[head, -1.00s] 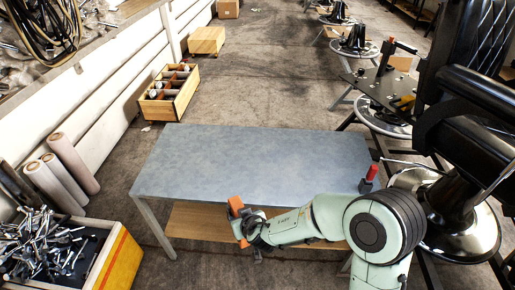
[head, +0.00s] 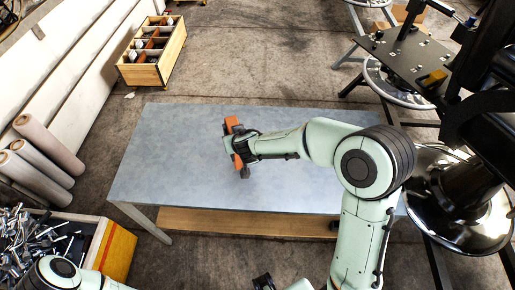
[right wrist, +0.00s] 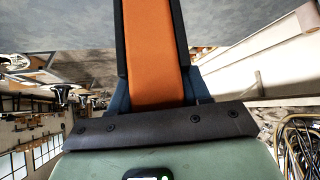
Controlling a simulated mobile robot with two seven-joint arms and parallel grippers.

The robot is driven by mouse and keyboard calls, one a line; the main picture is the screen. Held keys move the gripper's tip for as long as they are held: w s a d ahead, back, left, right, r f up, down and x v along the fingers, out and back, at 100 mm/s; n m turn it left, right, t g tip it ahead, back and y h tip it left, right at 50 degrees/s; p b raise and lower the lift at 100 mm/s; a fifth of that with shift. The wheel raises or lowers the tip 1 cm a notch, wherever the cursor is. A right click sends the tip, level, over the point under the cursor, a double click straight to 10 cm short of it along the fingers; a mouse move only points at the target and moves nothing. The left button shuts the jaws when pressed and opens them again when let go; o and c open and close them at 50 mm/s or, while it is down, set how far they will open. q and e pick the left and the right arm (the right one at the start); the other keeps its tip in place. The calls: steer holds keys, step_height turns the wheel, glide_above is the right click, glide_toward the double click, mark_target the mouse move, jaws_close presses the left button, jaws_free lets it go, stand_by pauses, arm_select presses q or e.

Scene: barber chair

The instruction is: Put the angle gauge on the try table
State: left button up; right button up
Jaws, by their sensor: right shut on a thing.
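The try table, a grey-blue tabletop (head: 180,165), stands in the middle of the head view. My right gripper (head: 236,145) is over the left-middle part of this top. It is shut on a long orange bar with dark edges, which I take to be the angle gauge (head: 238,160). The bar lies across the jaws, and its middle is partly hidden by the gripper. I cannot tell whether it touches the tabletop. In the right wrist view the orange gauge (right wrist: 153,55) runs straight away from the gripper. My left arm shows at the bottom left, without its gripper.
A lower wooden shelf (head: 240,222) shows under the table's front edge. A crate of metal tools (head: 118,250) stands at lower left. A divided wooden box (head: 140,74) is behind left. Barber chair parts (head: 460,210) crowd the right. The tabletop around the gripper is clear.

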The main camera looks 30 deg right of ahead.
steer(key=w+d+r+m+h, duration=0.1)
steer(key=w+r, duration=0.1)
steer(key=r, duration=0.1)
steer(key=w+d+r+m+g+h+b, duration=0.1)
steer(key=w+r, duration=0.1)
steer(key=r, duration=0.2)
steer(key=w+r+m+h+b, duration=0.1)
steer(key=r+m, duration=0.1)
steer(key=r, duration=0.2)
steer(key=shift+w+d, duration=0.4)
steer(key=shift+g, duration=0.3)
steer(key=f+b, duration=0.1)
steer(key=f, duration=0.4)
steer(key=a+f+b, duration=0.1)
steer(key=f, duration=0.5)
steer(key=a+f+b, duration=0.1)
steer(key=f, duration=0.4)
steer(key=shift+s+f, duration=0.25)
steer(key=shift+f, duration=0.15)
arm_select(q)
steer(key=f, duration=0.2)
steer(key=s+f, duration=0.2)
steer(key=f, duration=0.1)
steer(key=shift+f, duration=0.3)
